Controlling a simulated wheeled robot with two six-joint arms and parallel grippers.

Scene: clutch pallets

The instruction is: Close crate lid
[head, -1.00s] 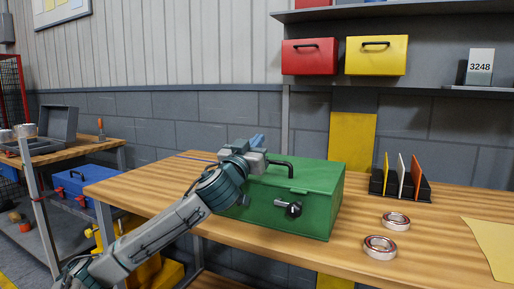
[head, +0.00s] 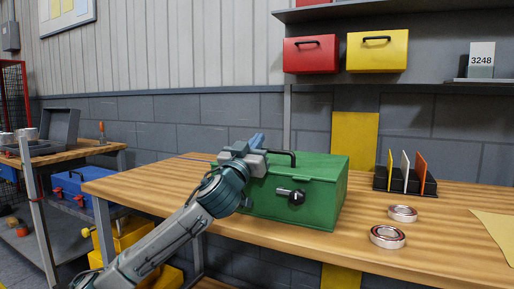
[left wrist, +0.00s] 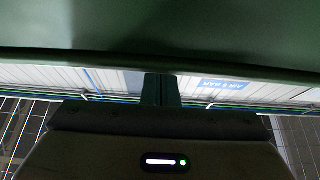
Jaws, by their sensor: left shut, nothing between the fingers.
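The green crate (head: 322,200) stands on the wooden workbench. Its lid (head: 318,165) lies down over the body in the head view, with no clear gap at the front seam. A black handle (head: 286,154) is on the lid and a dark knob-like latch (head: 296,197) is on the front. My left gripper (head: 257,141) is shut and empty at the crate's left end, near the handle; contact cannot be told. In the left wrist view, the shut fingers (left wrist: 160,90) are below a broad dark green surface (left wrist: 160,30). My right gripper is out of view.
Two metal rings (head: 403,213) (head: 388,237) lie right of the crate on the workbench (head: 350,255). A black rack (head: 405,181) with upright panels stands behind them. A shelf (head: 390,83) with red and yellow boxes is above. Bare bench lies left of the crate.

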